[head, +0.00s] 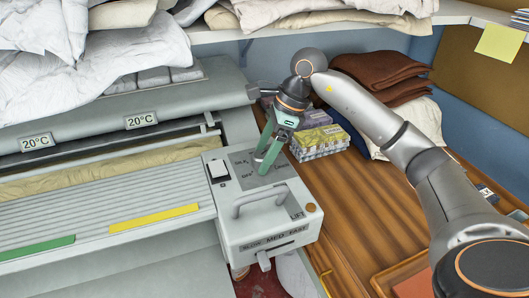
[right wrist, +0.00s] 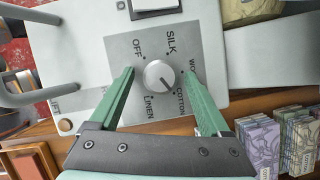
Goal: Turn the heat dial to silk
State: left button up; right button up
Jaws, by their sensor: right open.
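The heat dial (right wrist: 158,76) is a round light-grey knob on a dark grey plate, marked OFF, SILK, WOOL, COTTON and LINEN. Its dark pointer line faces the lower right in the right wrist view, towards COTTON. My right gripper (head: 266,160) reaches down over the ironer's control box (head: 262,222). Its green fingers are open on either side of the dial, with a visible gap on each side in the right wrist view. In the head view the fingers largely hide the dial. My left gripper is out of view.
A white rocker switch (head: 218,169) and a grey bar handle (head: 264,200) flank the dial plate. Patterned boxes (head: 320,141) stand on the wooden table (head: 335,205) to the right. Folded brown cloths (head: 380,75) lie behind my right arm.

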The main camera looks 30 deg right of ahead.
jog(key=shift+c, duration=0.3)
grip_shut()
dwell(0.4)
jog(key=shift+m, duration=0.3)
jog(key=shift+s+m+t, duration=0.1)
jog(key=shift+m+t, duration=0.2)
jog(key=shift+m, duration=0.6)
jog(key=m+t+h, duration=0.1)
jog(key=m, duration=0.2)
jog(key=shift+a, duration=0.15)
jog(key=m+h, duration=0.1)
jog(key=m, duration=0.3)
jog(key=shift+s+a+t+h, duration=0.1)
jog(key=shift+a+t+h, duration=0.05)
jog(key=shift+t+h, duration=0.2)
jog(key=shift+m+h, duration=0.45)
jog(key=shift+m, duration=0.65)
